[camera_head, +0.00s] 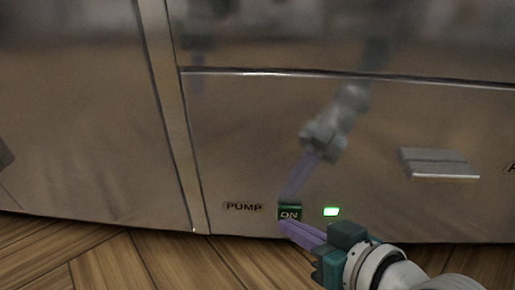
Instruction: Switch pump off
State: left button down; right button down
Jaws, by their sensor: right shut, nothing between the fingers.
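The pump switch (289,212) is a small dark green block marked "ON", low on the steel front panel beside the label "PUMP" (244,207). A green indicator light (331,212) glows just right of the switch. My right gripper (284,226) comes in from the lower right. Its purple fingers are shut and empty, with the tips at the lower edge of the switch. I cannot tell whether they touch it. My left gripper is not in view.
The steel panel (240,140) mirrors my right arm. A grey handle (439,163) sticks out at the right. A vertical seam (178,140) divides the panels. The wooden floor (120,260) below is clear.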

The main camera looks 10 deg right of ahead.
jog(key=shift+w, duration=0.15)
dwell(0.4)
jog(key=shift+w+d, duration=0.15)
jog(key=shift+w, duration=0.15)
jog(key=shift+s, duration=0.15)
jog(key=shift+s+r, duration=0.1)
jog(key=shift+s, duration=0.1)
dwell(0.4)
